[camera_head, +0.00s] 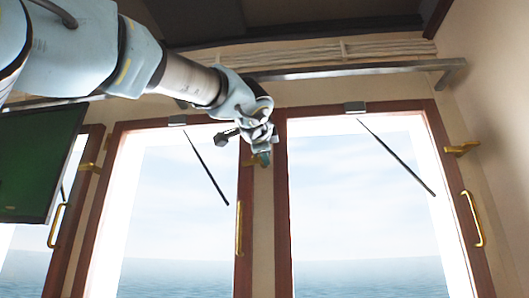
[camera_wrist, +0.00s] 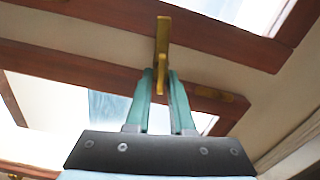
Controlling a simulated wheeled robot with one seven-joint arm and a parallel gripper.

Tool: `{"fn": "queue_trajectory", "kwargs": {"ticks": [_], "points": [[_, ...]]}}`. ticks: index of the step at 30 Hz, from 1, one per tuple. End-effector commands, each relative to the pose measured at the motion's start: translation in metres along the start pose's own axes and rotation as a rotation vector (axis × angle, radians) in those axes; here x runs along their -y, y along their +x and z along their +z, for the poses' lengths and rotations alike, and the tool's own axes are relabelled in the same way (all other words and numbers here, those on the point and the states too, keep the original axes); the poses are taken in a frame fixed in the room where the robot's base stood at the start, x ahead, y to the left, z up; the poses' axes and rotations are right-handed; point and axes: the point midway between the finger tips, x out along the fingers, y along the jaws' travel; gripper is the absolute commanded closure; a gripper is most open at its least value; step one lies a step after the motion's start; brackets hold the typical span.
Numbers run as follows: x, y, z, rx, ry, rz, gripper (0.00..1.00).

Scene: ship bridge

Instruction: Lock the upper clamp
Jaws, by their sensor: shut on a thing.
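My gripper (camera_head: 263,158) is raised to the frame between the two large windows. In the wrist view its two teal fingers (camera_wrist: 161,76) are closed on the lower end of a brass clamp handle (camera_wrist: 163,38). The handle stands upright in that picture, across the brown window frame. In the head view a small brass part of this clamp (camera_head: 249,162) shows beside my gripper; the rest is hidden behind it. I cannot tell from the frames whether the clamp is locked.
A similar brass clamp (camera_head: 462,148) is on the right window frame, above a brass handle (camera_head: 473,219). Another brass clamp (camera_head: 88,167) is at the left. A dark green screen (camera_head: 38,165) hangs at the left. A metal rail (camera_head: 350,70) runs above the windows.

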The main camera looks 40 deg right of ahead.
Motion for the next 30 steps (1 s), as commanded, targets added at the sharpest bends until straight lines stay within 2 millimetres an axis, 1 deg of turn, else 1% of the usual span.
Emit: {"fn": "queue_trajectory", "kwargs": {"ticks": [6,12,28,29,30], "points": [[-0.0014,0.0001,0.0005,0.002,0.114,0.002,1.0],[-0.0025,0.0001,0.0003,0.001,0.17,0.002,1.0],[-0.0035,0.0003,0.0003,0.001,0.189,0.003,1.0],[-0.0035,0.0003,0.0003,0.001,0.189,0.003,0.75],[-0.0034,0.0003,0.0003,0.001,0.188,0.002,0.71]]}}
